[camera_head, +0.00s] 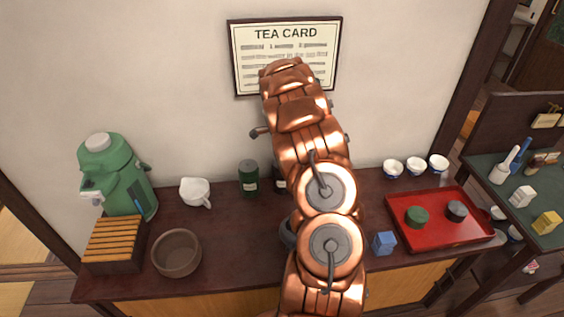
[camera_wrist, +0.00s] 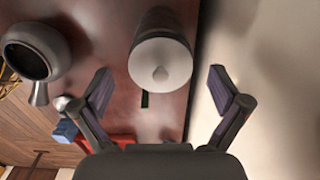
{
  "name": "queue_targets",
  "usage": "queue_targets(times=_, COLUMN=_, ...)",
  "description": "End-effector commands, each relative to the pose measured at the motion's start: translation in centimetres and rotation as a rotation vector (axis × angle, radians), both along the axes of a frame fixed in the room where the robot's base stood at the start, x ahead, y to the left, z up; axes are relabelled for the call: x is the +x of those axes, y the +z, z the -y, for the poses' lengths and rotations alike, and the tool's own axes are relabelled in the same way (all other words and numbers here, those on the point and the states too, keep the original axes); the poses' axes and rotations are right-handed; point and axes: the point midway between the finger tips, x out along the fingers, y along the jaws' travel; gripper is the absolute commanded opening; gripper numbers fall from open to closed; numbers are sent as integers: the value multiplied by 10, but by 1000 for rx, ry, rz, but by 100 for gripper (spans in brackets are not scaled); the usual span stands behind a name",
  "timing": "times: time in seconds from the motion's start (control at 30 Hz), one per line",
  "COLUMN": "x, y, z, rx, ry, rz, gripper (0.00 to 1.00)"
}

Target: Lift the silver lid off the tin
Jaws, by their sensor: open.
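The silver lid (camera_wrist: 160,62) shows from above in the wrist view, round and pale with a small knob in its middle. It sits on the tin (camera_wrist: 158,20), whose side shows only in part. In the head view, a dark tin (camera_head: 280,182) at the back of the counter is mostly hidden behind my arm and looks like the same one. My gripper (camera_wrist: 161,91) is open and empty, its fingers spread to either side of the lid's lower edge in the wrist picture. Neither finger appears to touch the lid.
A dark green tin (camera_head: 249,177) stands just left. A grey pot (camera_wrist: 35,52) is on the near side. A blue box (camera_head: 384,242) and red tray (camera_head: 447,236) lie to the right. The wall (camera_wrist: 265,80) rises close behind. A white pitcher (camera_head: 195,191) stands further left.

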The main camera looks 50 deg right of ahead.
Motion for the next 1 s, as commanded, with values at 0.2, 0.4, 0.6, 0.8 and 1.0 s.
queue_targets(times=0.2, x=0, y=0, z=0, rx=0, ry=0, rz=0, gripper=81)
queue_targets(times=0.4, x=0, y=0, z=0, rx=0, ry=0, rz=0, gripper=60)
queue_targets(times=0.6, x=0, y=0, z=0, rx=1, ry=0, rz=-1, gripper=40)
queue_targets(times=0.8, x=0, y=-2, z=-1, rx=2, ry=0, rz=-2, gripper=26)
queue_targets(times=1.0, x=-1, y=-3, z=-1, rx=4, ry=0, rz=-5, gripper=21)
